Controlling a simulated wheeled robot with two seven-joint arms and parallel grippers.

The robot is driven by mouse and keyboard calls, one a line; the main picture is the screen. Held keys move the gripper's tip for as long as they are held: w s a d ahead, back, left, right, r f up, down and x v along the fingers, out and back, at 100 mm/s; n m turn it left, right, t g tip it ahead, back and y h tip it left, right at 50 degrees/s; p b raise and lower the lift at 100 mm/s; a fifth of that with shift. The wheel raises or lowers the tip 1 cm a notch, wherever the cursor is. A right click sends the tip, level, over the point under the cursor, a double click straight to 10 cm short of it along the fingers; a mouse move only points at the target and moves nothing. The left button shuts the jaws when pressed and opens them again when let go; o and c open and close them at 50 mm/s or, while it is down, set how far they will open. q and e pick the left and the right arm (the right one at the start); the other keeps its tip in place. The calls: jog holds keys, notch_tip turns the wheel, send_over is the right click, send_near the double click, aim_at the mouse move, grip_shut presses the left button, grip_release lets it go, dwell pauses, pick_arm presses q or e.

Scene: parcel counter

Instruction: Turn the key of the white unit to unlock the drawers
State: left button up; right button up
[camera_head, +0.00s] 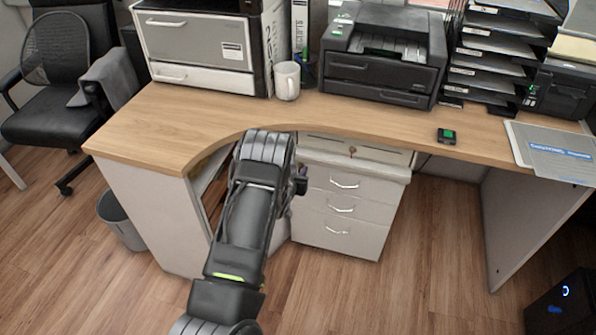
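The white drawer unit (340,236) stands under the desk, with several silver handles on its front. A small brownish spot that looks like the key (352,150) is on the pale panel above its drawers. It is too small to show which way it is turned. My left arm comes up from the bottom, in front of the unit's left side. My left gripper (300,183) shows as a small dark part beside the arm, left of the top drawer handle and below the key. Its fingers are mostly hidden, and it appears apart from the key. My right gripper is out of view.
The wooden desk (180,118) curves above the unit. A bin (120,220) stands left. Floor right of the unit is clear.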

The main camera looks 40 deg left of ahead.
pick_arm(q)
jog(key=shift+c, duration=0.4)
grip_shut()
dwell(0.9)
